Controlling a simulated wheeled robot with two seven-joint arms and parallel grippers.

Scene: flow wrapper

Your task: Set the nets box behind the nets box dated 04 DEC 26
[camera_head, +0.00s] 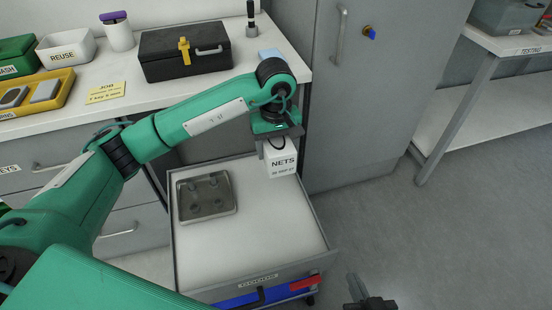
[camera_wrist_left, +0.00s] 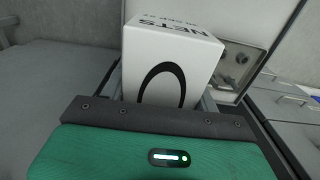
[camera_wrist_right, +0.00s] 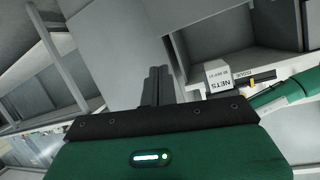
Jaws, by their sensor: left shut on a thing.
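A white NETS box (camera_head: 281,161) hangs at the right back corner of the open drawer. My left gripper (camera_head: 276,138) is shut on this box from above. The box fills the middle of the left wrist view (camera_wrist_left: 170,65), with a black loop mark on its face, and also shows in the right wrist view (camera_wrist_right: 226,75). I cannot tell whether its base touches the drawer floor. My right gripper (camera_head: 366,296) is shut and empty, low in front of the drawer. I see no second nets box.
The open drawer (camera_head: 250,225) holds a metal tray (camera_head: 206,196) at its back left; the rest of its floor is clear. A grey cabinet (camera_head: 375,90) stands close on the right. The counter above carries a black toolbox (camera_head: 185,52) and a REUSE bin (camera_head: 66,47).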

